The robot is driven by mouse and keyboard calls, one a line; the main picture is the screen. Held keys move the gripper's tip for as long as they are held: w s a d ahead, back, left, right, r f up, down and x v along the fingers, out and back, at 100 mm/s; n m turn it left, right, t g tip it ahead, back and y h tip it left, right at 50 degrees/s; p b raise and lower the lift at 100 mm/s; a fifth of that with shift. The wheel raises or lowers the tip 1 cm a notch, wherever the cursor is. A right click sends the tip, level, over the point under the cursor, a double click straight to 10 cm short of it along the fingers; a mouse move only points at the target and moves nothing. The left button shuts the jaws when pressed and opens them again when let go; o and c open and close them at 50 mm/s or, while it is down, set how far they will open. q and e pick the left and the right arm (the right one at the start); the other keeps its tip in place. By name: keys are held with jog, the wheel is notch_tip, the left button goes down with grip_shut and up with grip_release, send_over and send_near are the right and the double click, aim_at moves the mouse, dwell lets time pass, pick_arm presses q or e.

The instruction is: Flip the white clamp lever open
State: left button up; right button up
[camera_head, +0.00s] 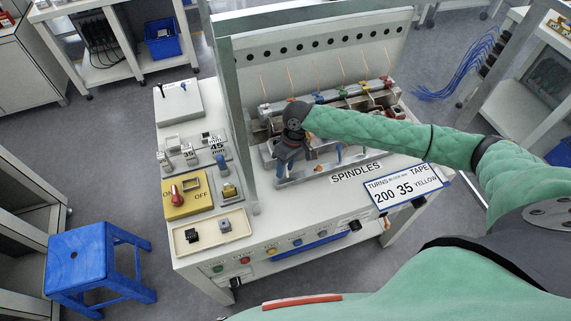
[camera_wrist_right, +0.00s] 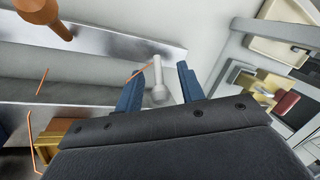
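The white clamp lever (camera_wrist_right: 158,82) shows in the right wrist view as a small pale stem with a rounded end, in front of a metal rail (camera_wrist_right: 110,35). My right gripper (camera_wrist_right: 161,72) is open, with one blue finger on each side of the lever and visible gaps between. I cannot tell how far the lever reaches between the fingers. In the head view my right gripper (camera_head: 284,167) points down at the left end of the spindle fixture (camera_head: 325,170) and hides most of the lever there. My left gripper is not in view.
An orange lever (camera_wrist_right: 45,12) stands near the gripper, and a blue lever (camera_head: 339,153) is farther right on the fixture. A tall metal post (camera_head: 240,130) stands close left of my gripper. A yellow switch panel (camera_head: 185,198) and beige tray (camera_head: 212,231) lie beyond it.

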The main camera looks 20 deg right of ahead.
jog(key=shift+f, duration=0.2)
grip_shut()
